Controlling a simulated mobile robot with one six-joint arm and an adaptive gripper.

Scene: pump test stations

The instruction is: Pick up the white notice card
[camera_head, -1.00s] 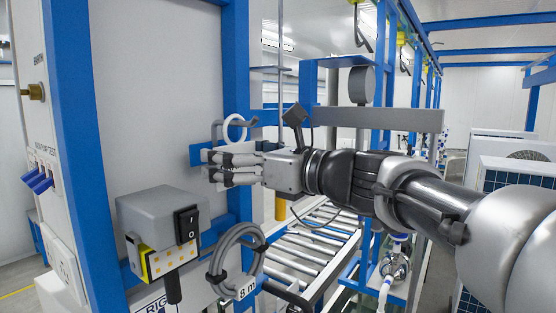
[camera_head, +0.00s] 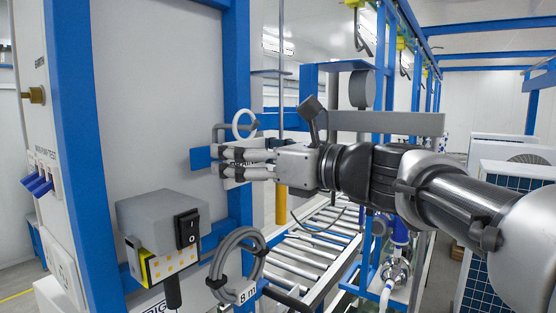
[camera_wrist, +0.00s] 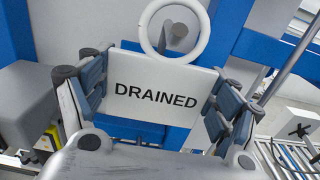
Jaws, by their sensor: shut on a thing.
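The white notice card (camera_wrist: 160,76) reads "DRAINED" and has a white ring on top. In the wrist view the card sits between the two fingers of my gripper (camera_wrist: 158,96), which is shut on its side edges. A grey peg (camera_wrist: 176,36) shows inside the ring, so the ring appears to be still around it. In the head view my gripper (camera_head: 224,163) is in front of the blue bracket, with the card's ring (camera_head: 235,121) just above the fingers. The card's body is mostly hidden by the fingers there.
A grey switch box (camera_head: 155,216) and a coiled grey hose (camera_head: 214,262) are on the panel below my gripper. A blue post (camera_head: 238,60) stands beside the peg. A roller conveyor (camera_head: 310,245) runs behind and below my arm.

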